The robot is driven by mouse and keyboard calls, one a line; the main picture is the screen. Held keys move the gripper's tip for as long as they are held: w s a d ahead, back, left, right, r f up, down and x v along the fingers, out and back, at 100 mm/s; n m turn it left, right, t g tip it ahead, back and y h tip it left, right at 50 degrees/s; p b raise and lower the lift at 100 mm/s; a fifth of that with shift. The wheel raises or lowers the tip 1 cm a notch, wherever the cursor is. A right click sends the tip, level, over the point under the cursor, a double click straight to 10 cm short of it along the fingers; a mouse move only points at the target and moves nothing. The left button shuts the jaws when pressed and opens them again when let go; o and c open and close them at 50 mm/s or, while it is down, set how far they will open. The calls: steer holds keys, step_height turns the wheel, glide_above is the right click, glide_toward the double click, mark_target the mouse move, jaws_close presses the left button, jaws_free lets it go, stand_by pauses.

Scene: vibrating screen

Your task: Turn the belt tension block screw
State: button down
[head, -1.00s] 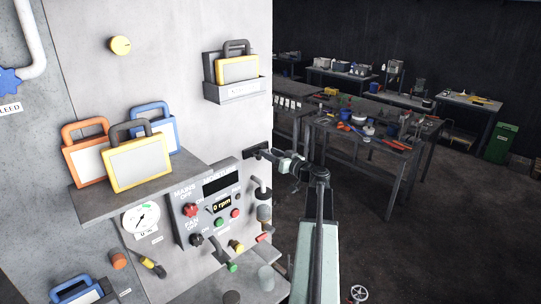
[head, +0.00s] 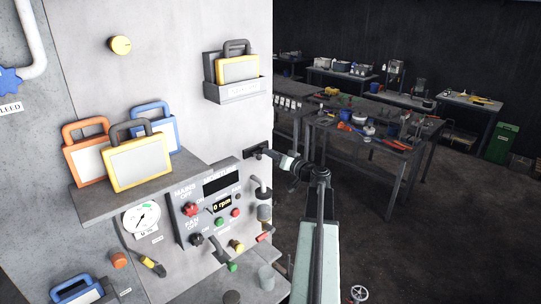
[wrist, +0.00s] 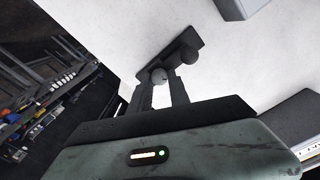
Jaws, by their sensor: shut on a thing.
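The belt tension block (head: 252,155) is a dark, narrow block on the right edge of the pale wall panel. In the wrist view the block (wrist: 181,45) runs diagonally on the wall, with a grey rounded knob (wrist: 187,55) on it. A second rounded knob, the screw head (wrist: 158,75), sits at its near end. My gripper (wrist: 159,80) is shut on this screw head, one finger on each side. In the head view my gripper (head: 270,153) reaches the block from the right; the fingertips are too small there to make out.
A control panel (head: 211,207) with knobs and levers lies below left of the block. A shelf (head: 140,182) carries several framed tablets. A wall holder (head: 233,90) with a yellow tablet is above. Workbenches (head: 365,141) stand behind at right, with open floor before them.

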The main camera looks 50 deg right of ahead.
steer(key=m, duration=2.6)
steer(key=shift+f+b, duration=0.3)
steer(key=shift+m, duration=0.4)
steer(key=c, duration=1.2)
jaws_free()
steer(key=shift+s, duration=0.1)
